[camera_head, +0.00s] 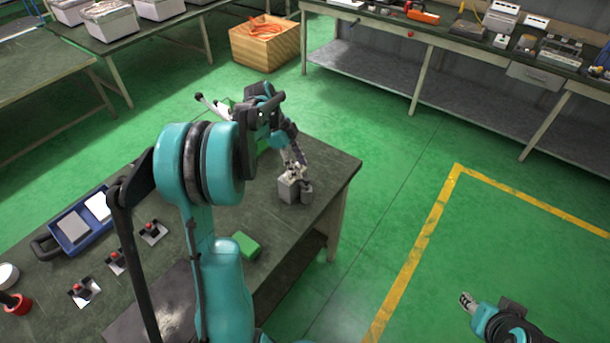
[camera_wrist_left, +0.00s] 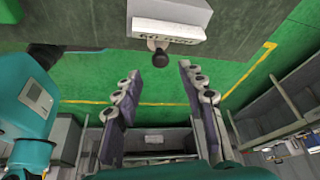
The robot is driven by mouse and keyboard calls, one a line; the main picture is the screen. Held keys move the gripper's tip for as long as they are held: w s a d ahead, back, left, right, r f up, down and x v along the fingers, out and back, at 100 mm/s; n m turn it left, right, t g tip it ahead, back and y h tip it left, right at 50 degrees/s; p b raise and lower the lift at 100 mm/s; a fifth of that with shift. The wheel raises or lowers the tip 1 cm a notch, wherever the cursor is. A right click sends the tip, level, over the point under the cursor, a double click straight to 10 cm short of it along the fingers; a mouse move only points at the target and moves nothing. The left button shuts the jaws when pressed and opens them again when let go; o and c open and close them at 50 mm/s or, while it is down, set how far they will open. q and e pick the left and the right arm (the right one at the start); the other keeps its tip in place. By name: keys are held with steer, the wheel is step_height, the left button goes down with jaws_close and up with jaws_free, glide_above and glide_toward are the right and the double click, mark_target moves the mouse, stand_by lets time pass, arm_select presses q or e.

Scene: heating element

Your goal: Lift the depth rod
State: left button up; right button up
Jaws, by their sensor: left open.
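My left gripper (camera_head: 293,163) is at the far right part of the dark table, just above a small grey block (camera_head: 289,190). In the left wrist view its two fingers (camera_wrist_left: 158,74) are spread apart with nothing between them. A small dark round knob (camera_wrist_left: 158,57) shows just beyond the fingertips, next to a grey box with a white front (camera_wrist_left: 170,30). This may be the end of the depth rod; its shaft is hidden. A pale rod with a black end (camera_head: 201,97) sticks out behind my left arm. My right gripper (camera_head: 467,301) is over the floor; its jaws are too small to judge.
A wooden crate (camera_head: 264,50) stands behind on the green floor. A long workbench (camera_head: 430,35) runs along the back right.

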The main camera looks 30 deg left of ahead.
mark_target(306, 178)
arm_select(q)
steer(key=b+x, duration=0.1)
steer(key=x, duration=0.4)
steer(key=shift+w+f, duration=0.1)
steer(key=shift+f, duration=0.1)
jaws_close()
